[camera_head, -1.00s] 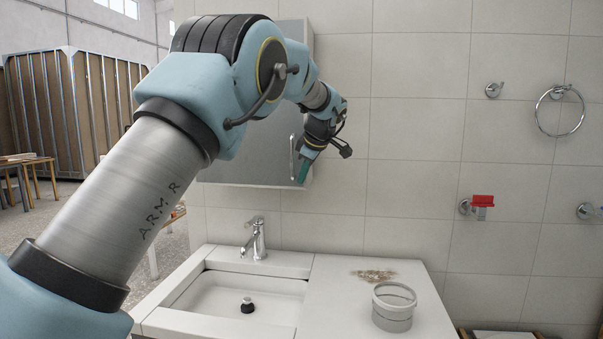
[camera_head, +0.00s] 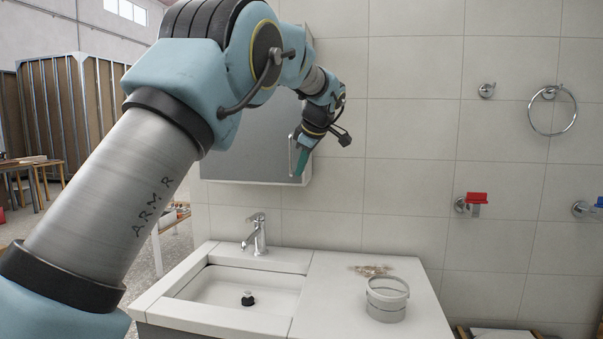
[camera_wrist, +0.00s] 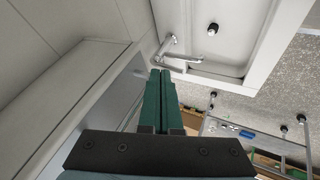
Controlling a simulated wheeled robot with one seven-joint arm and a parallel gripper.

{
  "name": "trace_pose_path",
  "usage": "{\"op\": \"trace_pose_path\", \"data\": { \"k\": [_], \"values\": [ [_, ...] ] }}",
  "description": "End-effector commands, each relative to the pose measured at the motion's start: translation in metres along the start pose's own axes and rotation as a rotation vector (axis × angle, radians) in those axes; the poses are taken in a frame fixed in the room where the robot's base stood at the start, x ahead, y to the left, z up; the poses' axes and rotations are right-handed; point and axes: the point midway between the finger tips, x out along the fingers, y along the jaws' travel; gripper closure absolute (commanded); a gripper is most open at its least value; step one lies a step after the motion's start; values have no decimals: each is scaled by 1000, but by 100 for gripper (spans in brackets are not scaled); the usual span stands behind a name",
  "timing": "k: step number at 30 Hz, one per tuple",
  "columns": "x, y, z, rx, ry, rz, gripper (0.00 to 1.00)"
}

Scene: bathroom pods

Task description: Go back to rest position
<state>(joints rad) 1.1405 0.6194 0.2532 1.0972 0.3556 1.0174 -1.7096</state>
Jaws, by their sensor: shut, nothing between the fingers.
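My gripper (camera_head: 301,161) hangs at the end of my raised arm, in front of the right part of the grey mirror cabinet (camera_head: 250,140). Its green fingers are together and hold nothing. In the wrist view my gripper (camera_wrist: 162,78) also shows its two green fingers side by side. The cabinet front (camera_wrist: 85,105) lies to their left. Whether the fingers touch the cabinet or its handle cannot be told.
A towel ring (camera_head: 553,111) and a red-handled valve (camera_head: 476,199) are on the tiled wall at right.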

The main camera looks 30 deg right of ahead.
Motion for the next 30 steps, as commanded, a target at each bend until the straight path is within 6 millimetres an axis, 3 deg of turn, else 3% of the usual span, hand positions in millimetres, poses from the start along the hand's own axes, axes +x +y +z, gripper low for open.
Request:
{"op": "trace_pose_path", "data": {
  "k": [10,20,23,26,30],
  "values": [
    [-55,2,4,1,-2,4,100],
    [-70,2,3,0,-2,1,100],
    [-64,-3,-3,9,-5,-10,100],
    [-42,-22,-25,48,-17,-44,100],
    [6,-81,-74,154,-68,-117,100]
  ]
}}
